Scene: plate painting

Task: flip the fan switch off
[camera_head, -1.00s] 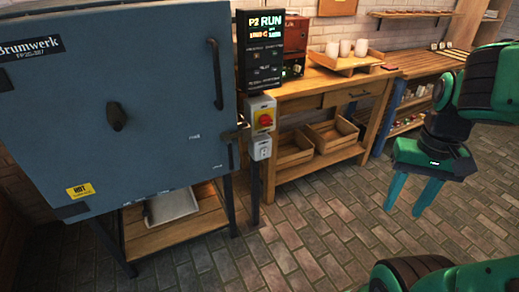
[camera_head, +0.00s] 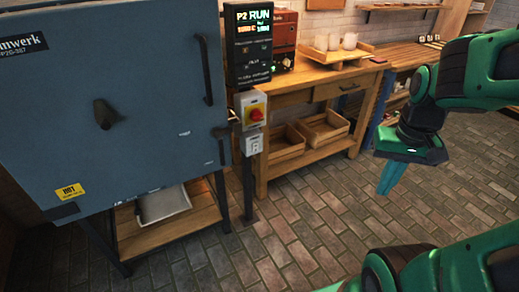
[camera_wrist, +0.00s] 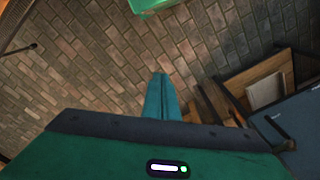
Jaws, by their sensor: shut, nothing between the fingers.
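In the wrist view the shut fingers (camera_wrist: 160,78) show over bare floor. The switch box is not recognisable there.
The blue kiln (camera_head: 150,80) fills the left, with a lit control panel (camera_head: 254,65) beside it. A wooden workbench (camera_head: 300,93) with cups on a tray stands behind, with crates (camera_head: 320,128) below. Brick floor (camera_head: 310,215) lies clear between gripper and post.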

